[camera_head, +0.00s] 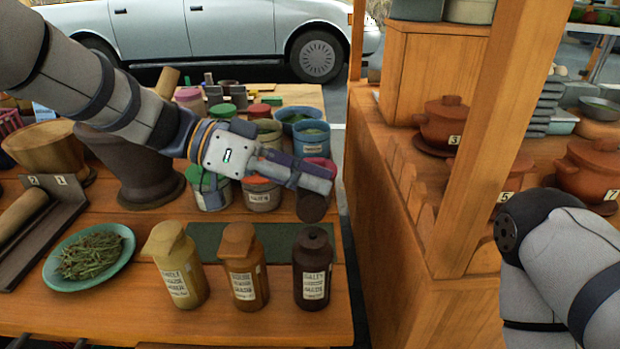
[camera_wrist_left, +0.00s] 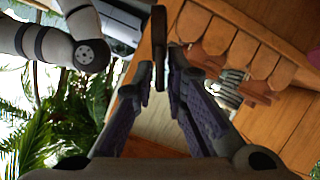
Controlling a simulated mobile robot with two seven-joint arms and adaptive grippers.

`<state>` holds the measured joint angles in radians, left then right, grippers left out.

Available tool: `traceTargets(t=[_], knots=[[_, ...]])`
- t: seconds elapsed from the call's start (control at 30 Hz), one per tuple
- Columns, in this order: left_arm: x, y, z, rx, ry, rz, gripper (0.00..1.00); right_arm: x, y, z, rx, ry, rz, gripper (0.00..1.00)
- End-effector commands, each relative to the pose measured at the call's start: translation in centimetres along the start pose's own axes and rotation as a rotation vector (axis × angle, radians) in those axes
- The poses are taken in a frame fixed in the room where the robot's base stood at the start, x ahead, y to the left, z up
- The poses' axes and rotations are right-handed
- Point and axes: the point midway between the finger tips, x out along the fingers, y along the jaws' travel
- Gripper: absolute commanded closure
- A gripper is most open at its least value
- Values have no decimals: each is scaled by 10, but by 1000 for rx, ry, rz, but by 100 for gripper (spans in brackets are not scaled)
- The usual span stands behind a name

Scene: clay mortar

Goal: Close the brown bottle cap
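The dark brown bottle (camera_head: 312,275) stands upright on the wooden table at the right end of a row of three, with a white label. Its narrow top has no wide lid like its neighbours. My left gripper (camera_head: 316,180) is above and slightly behind it, shut on a dark brown round cap (camera_head: 312,207). In the left wrist view, the cap (camera_wrist_left: 159,45) shows nearly edge-on between the fingertips of the left gripper (camera_wrist_left: 160,72). The cap is apart from the bottle. My right gripper is outside the views; only part of the right arm shows.
A yellow bottle (camera_head: 175,270) and an orange-brown bottle (camera_head: 242,272), both lidded, stand left of it. A green mat (camera_head: 275,240) lies behind. Several pots and a mortar (camera_head: 135,170) stand further back. A wooden post (camera_head: 490,150) and counter are at right.

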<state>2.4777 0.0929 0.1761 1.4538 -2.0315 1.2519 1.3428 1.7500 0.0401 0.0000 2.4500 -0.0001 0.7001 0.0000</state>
Motion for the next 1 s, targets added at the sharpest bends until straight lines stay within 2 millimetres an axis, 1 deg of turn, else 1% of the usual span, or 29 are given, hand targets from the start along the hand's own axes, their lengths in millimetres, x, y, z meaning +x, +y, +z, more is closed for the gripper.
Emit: traceTargets(t=[0.27,1.0], knots=[[0,0,0,3,0,-1,100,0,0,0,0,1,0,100],[-1,8,-3,98,1,-40,100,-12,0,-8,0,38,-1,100]])
